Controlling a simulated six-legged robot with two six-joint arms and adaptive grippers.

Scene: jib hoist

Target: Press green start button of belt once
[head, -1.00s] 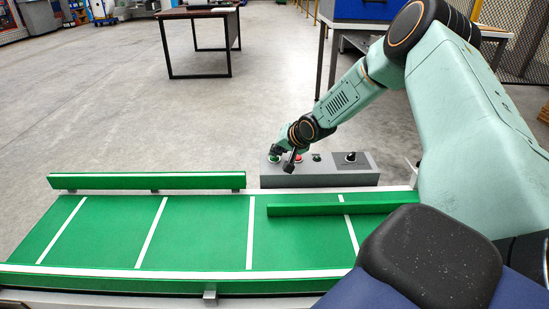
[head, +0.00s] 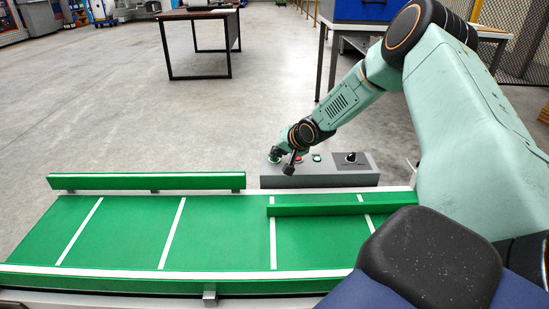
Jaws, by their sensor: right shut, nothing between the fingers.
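The grey control box (head: 330,181) stands behind the right half of the green belt (head: 215,235). The green start button (head: 274,160) is at the left end of its top, partly hidden by my right gripper (head: 277,155). The gripper is shut and empty, pointing down with its tips at the button. They look in contact with it, but the exact touch is too small to tell. A red button (head: 298,158) sits just right of it, partly covered by the gripper. My left gripper is not in view.
Green side rails (head: 147,181) edge the belt. A dark table (head: 200,14) and a bench with a blue box (head: 358,9) stand behind. The floor between is clear.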

